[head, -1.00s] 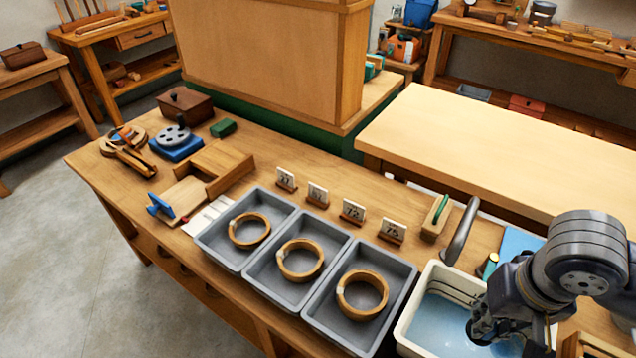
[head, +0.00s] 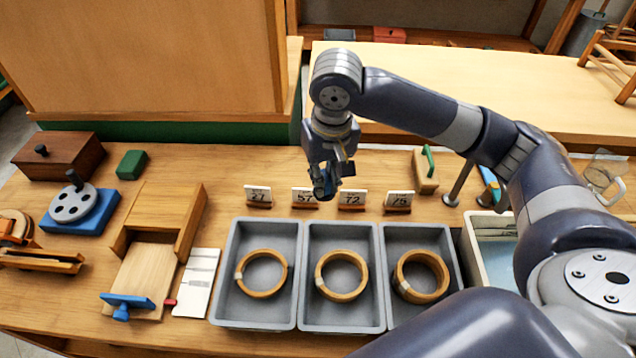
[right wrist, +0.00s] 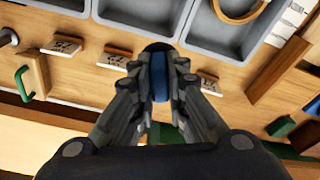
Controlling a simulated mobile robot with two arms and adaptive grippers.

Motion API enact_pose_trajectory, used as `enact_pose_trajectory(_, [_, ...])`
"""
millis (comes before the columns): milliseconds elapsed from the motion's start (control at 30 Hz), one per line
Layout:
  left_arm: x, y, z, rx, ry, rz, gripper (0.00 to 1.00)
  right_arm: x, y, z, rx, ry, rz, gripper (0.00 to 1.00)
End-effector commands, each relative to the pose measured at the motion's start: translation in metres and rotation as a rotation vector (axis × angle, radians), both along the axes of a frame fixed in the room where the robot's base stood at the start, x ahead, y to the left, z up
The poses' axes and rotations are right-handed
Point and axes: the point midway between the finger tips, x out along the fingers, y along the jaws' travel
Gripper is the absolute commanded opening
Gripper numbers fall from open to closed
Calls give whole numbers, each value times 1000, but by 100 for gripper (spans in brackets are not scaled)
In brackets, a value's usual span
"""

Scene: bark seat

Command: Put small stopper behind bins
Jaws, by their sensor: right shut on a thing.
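My right gripper (head: 325,190) is shut on a small stopper with a blue band and a dark top (right wrist: 158,75). It holds the stopper above the wooden bench behind the bins, near the middle number cards. In the head view the fingers mostly hide the stopper. The three grey bins, left (head: 226,295), middle (head: 340,316) and right (head: 395,237), stand in a row, each with a wooden ring inside. My left gripper is not in view.
Several number cards, such as the leftmost card (head: 258,194), stand behind the bins. A wooden block with a green handle (head: 426,172) and a white basin (head: 478,258) are to the right. Bare bench top lies behind the cards and left of them.

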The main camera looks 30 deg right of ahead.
Motion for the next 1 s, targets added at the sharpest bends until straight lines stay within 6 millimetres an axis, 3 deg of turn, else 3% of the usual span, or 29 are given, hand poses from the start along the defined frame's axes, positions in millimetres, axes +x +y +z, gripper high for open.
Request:
enact_pose_trajectory(33, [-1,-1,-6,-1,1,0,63,17,-11,-5,1,2,-31,0])
enact_pose_trajectory(200, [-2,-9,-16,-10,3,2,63,64,-50,-14,0,1,-110,0])
enact_pose_trajectory(500, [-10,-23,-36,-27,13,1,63,122,-143,-44,-1,3,-253,0])
enact_pose_trajectory(700, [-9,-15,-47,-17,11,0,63,136,-206,-72,-2,1,-333,0])
enact_pose_trajectory(800, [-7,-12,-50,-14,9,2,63,137,-229,-84,-2,0,-359,0])
enact_pose_trajectory(1000, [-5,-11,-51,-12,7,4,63,135,-247,-106,-4,1,-379,0])
